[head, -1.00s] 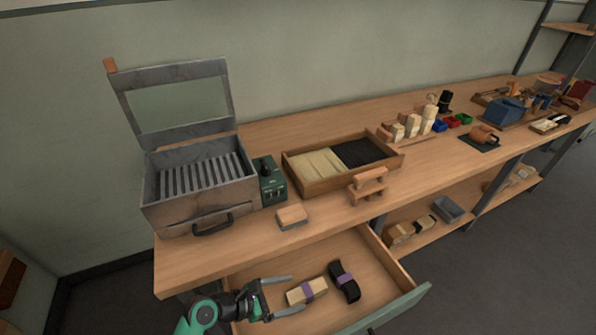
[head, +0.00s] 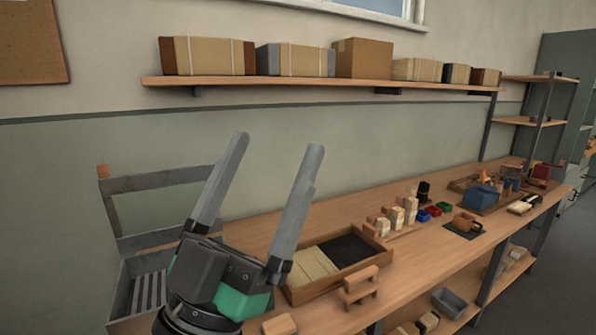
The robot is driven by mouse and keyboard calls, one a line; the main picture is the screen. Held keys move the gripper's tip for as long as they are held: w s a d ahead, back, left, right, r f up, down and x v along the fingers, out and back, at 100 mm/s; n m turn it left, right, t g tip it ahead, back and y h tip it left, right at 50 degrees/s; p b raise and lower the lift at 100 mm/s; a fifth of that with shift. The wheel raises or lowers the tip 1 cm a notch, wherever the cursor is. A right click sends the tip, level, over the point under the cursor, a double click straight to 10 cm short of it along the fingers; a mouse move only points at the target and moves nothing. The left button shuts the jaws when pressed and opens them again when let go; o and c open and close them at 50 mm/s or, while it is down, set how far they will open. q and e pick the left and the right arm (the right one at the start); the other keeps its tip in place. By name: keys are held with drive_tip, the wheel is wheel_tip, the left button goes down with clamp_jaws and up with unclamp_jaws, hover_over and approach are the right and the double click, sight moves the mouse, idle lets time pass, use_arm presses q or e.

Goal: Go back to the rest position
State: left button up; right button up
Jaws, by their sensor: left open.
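My left gripper (head: 270,180) is raised in front of the workbench in the head view, fingers pointing up. Its two grey fingers are spread wide with nothing between them. It covers part of the grey metal box (head: 126,300) with the raised frame lid (head: 160,181) at the bench's left end. My right gripper is not in view.
A wooden tray (head: 378,246) with pale and black bristle bundles lies on the bench. A small wooden stand (head: 358,290) and a wooden block (head: 279,325) are in front of it. A wall shelf (head: 330,82) holds several boxes.

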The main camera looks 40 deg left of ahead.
use_arm(q)
drive_tip(key=d+h, duration=0.1)
drive_tip(key=h, duration=0.1)
drive_tip(key=d+m+h, duration=0.1)
drive_tip(key=d+h, duration=0.1)
drive_tip(key=d+r+m+h, duration=0.1)
drive_tip(key=h, duration=0.1)
drive_tip(key=shift+s+d+h, duration=0.25)
drive_tip(key=shift+s+h, duration=0.05)
drive_tip(key=shift+h, duration=0.1)
drive_tip(key=shift+r, duration=0.1)
